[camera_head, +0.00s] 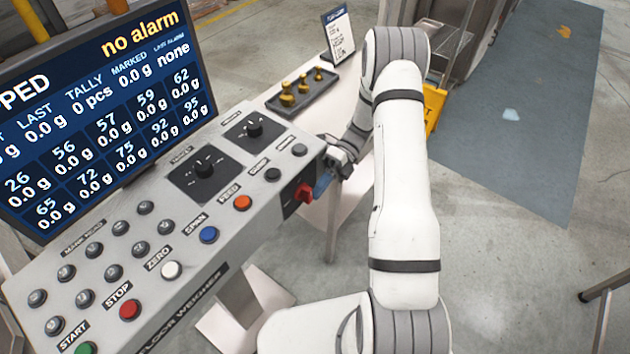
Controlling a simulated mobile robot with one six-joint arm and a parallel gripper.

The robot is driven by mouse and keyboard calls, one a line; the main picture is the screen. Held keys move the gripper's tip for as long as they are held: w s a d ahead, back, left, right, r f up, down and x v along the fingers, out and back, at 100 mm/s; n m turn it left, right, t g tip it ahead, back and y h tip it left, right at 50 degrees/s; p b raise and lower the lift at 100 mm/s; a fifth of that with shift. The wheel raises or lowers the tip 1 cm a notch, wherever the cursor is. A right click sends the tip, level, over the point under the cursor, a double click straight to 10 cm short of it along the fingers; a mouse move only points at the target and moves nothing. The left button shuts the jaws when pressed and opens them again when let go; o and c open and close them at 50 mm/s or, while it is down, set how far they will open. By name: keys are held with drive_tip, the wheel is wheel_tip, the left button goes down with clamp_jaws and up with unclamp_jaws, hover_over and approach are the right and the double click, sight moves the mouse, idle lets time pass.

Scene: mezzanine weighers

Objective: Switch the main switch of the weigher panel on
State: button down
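The weigher panel (185,225) is a grey sloped console with rows of buttons and black rotary knobs. A red rotary switch (304,192) sits on a black plate at the right end of its front face; it looks like the main switch. Its exact angle and label are too small to read. My gripper (325,180) is at the right end of the panel, close beside the red switch. Blue fingertip parts show just right of the red switch. I cannot tell whether they touch it, or how far apart the fingers are.
A screen (95,110) behind the panel reads "no alarm", with weights at 0.0 g. A dark tray (305,97) with several brass weights and a small sign (338,36) stand on the table behind. A yellow object (434,105) stands behind my arm. The floor at right is mostly open.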

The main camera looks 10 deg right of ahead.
drive_tip(key=shift+s+f, duration=0.2)
drive_tip(key=shift+f, duration=0.15)
idle(0.4)
drive_tip(key=shift+d, duration=0.1)
drive_tip(key=w+d+b, duration=0.3)
drive_tip(key=w+d, duration=0.6)
drive_tip(key=d, duration=0.1)
drive_tip(key=shift+w+d, duration=0.25)
drive_tip(key=shift+r, duration=0.15)
